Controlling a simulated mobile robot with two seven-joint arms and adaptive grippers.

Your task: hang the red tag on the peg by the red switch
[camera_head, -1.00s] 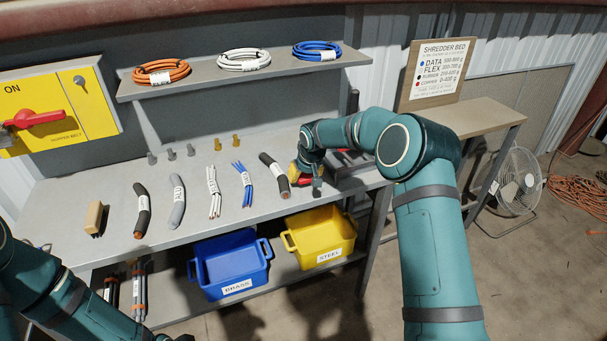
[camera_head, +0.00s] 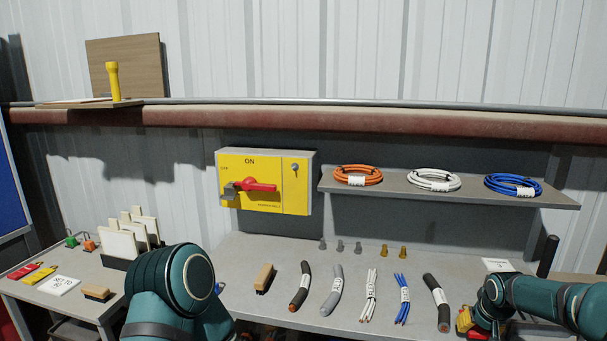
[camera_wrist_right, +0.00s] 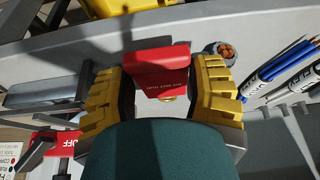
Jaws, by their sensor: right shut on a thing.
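My right gripper (camera_head: 465,320) is low at the right of the bench, beside the rightmost black cable. In the wrist view my right gripper (camera_wrist_right: 162,85) is shut on a red piece with small print (camera_wrist_right: 160,65), which looks like the red tag; a brass-coloured ring shows at its lower edge. The red switch (camera_head: 255,187) is a handle on a yellow box (camera_head: 230,165) on the back wall. A small grey peg (camera_head: 295,167) sticks out to its right, with nothing on it. My left arm shows at the lower left; its gripper is out of view.
A shelf (camera_head: 400,187) with cable coils overhangs the back. A side table (camera_head: 60,305) holds red and yellow tags (camera_head: 38,276).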

